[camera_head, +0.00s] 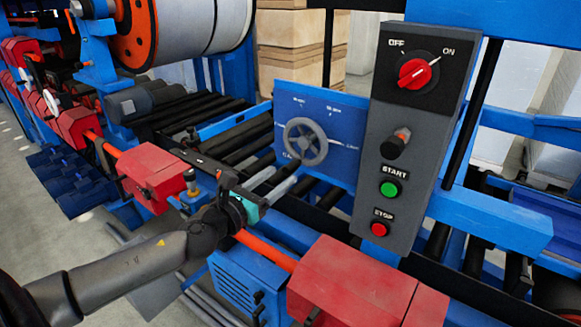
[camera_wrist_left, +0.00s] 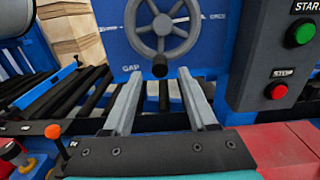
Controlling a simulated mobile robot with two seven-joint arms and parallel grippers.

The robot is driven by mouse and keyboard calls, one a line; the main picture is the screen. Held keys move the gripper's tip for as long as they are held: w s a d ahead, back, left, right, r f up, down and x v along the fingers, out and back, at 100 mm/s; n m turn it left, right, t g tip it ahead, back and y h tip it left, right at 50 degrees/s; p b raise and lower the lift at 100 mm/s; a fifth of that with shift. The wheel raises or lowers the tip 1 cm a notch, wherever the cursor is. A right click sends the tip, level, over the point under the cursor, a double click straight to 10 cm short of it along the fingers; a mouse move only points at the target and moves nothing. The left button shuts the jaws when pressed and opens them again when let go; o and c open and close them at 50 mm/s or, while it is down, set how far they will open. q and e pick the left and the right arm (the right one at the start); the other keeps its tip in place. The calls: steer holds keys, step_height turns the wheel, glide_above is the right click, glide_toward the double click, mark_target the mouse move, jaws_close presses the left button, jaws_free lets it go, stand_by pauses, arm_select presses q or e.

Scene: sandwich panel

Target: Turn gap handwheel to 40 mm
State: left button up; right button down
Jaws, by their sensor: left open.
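The grey spoked gap handwheel (camera_head: 306,142) is mounted on a blue plate (camera_head: 346,122) with white markings around it, too small to read surely. In the left wrist view the handwheel (camera_wrist_left: 162,25) is cut off at the top, and its dark knob (camera_wrist_left: 160,68) sits at the bottom of the rim. My left gripper (camera_head: 278,180) is open and empty, in front of and below the wheel. In the left wrist view its fingertips (camera_wrist_left: 160,78) point at the wheel, with the knob appearing between them. Whether they touch it I cannot tell. My right gripper is not in view.
A grey control panel (camera_head: 388,150) stands right of the wheel, with a red OFF/ON switch (camera_head: 415,72), a green START button (camera_head: 390,189) and a red STOP button (camera_head: 379,229). Black rollers (camera_head: 240,130) lie behind; red housings (camera_head: 350,285) are in front.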

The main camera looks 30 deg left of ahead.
mark_target(286, 172)
arm_select(q)
steer(key=shift+w+d+p, duration=0.2)
steer(key=shift+w+p, duration=0.1)
steer(key=shift+w, duration=2.3)
jaws_close()
